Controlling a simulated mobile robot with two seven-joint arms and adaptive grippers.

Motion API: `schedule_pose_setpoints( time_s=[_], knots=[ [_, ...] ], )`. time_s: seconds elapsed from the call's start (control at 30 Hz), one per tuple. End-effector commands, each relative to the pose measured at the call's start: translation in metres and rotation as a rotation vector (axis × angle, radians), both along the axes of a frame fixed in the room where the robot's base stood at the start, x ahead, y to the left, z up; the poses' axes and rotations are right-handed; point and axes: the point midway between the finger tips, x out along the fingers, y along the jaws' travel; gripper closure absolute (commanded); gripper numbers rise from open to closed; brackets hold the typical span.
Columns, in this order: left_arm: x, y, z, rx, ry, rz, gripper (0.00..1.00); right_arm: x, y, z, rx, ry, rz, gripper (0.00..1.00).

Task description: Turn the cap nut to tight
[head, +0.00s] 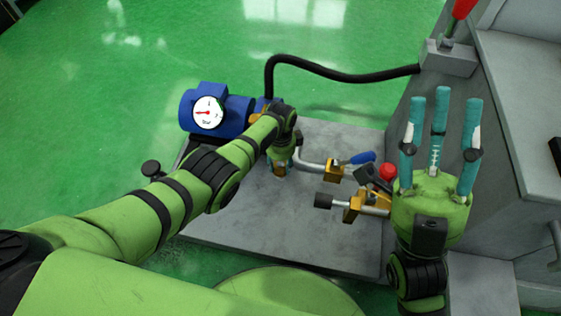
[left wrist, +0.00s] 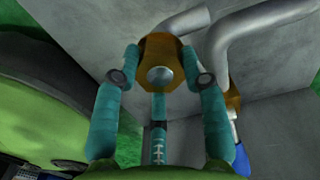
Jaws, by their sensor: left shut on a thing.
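The brass cap nut (left wrist: 160,48) shows in the left wrist view, with a round grey stud or end in its middle. My left gripper (head: 282,164) reaches down over it in the head view. Its teal fingers are shut around the nut, one on each side and one nearer the camera. In the head view the nut is mostly hidden by the gripper, with only a bit of brass showing. My right gripper (head: 438,128) is open and empty, with its three teal fingers spread and pointing up the picture.
A bent grey pipe (head: 318,168) runs right from the nut to a brass valve with a blue handle (head: 358,158). A red knob (head: 387,171) and another brass fitting (head: 352,207) sit nearby. A blue pump (head: 238,112) with a gauge (head: 207,112) stands behind left. The front grey plate is clear.

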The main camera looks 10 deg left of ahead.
Motion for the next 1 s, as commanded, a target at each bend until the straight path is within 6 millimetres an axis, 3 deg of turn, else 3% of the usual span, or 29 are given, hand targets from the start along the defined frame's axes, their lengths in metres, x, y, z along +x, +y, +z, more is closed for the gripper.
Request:
schedule_pose_setpoints(
  time_s=[0.73, 0.77, 0.8, 0.83, 1.0],
  knots=[
    [-0.0017, 0.0006, -0.0022, 0.002, 0.003, -0.095, 0.9, -0.0004, 0.0016, -0.0016, -0.004, 0.01, 0.004, 0.6],
    [-0.0017, 0.0006, -0.0022, 0.002, 0.003, -0.095, 0.53, -0.0005, 0.0016, -0.0016, -0.004, 0.01, 0.004, 0.6],
    [-0.0017, 0.0006, -0.0021, 0.002, 0.003, -0.095, 0.37, -0.0005, 0.0016, -0.0016, -0.004, 0.01, 0.004, 0.6],
    [-0.0016, 0.0006, -0.002, 0.002, 0.003, -0.095, 0.33, -0.0005, 0.0016, -0.0016, -0.004, 0.01, 0.004, 0.6],
    [-0.0008, 0.0003, -0.0011, 0.001, 0.002, -0.094, 0.33, -0.0004, 0.0015, -0.0015, -0.004, 0.01, 0.004, 0.6]
  ],
)
